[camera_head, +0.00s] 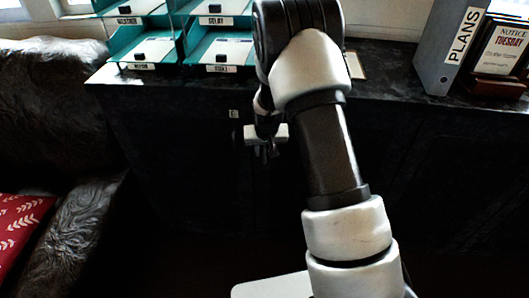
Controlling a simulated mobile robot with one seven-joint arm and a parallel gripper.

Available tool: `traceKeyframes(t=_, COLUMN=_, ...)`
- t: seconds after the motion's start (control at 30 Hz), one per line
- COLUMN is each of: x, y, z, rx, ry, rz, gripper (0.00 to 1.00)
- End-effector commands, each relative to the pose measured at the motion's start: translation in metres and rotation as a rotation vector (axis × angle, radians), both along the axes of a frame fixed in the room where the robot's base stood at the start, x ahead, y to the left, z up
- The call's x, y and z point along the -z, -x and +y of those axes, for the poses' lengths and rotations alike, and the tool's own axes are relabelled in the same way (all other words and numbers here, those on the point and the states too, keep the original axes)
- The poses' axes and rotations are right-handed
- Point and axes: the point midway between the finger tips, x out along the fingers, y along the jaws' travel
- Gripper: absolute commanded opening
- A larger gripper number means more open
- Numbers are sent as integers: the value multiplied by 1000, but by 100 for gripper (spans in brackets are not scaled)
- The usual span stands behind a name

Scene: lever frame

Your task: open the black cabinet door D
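The black cabinet (185,165) stands under a dark counter, with its front in deep shadow. A small pale label (234,114) sits near the top of its front; its letter is too small to read, so I cannot tell which door is D. A vertical seam shows faintly below my gripper. My gripper (268,153) is in front of the upper cabinet front, just right of and below the label. Its fingers are small and dark against the black front, so I cannot tell whether they are open or touch a handle. My arm hides part of the cabinet front to the right.
Teal trays (215,50) with name labels stand on the counter (390,85). A grey PLANS binder (448,50) and a framed notice (500,50) stand at the right. A dark furry sofa (60,110) with a red cushion (20,225) is close by on the left.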

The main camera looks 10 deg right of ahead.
Motion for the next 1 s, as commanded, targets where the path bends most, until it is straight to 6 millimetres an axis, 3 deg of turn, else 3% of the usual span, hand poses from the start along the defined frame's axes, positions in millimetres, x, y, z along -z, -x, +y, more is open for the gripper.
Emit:
traceKeyframes(t=0.4, x=9, y=-3, z=-1, rx=0, ry=0, rz=1, gripper=28)
traceKeyframes(t=0.57, x=9, y=-3, z=-1, rx=0, ry=0, rz=1, gripper=1)
traceKeyframes(t=1.0, x=9, y=-3, z=1, rx=-12, ry=-1, rz=1, gripper=0)
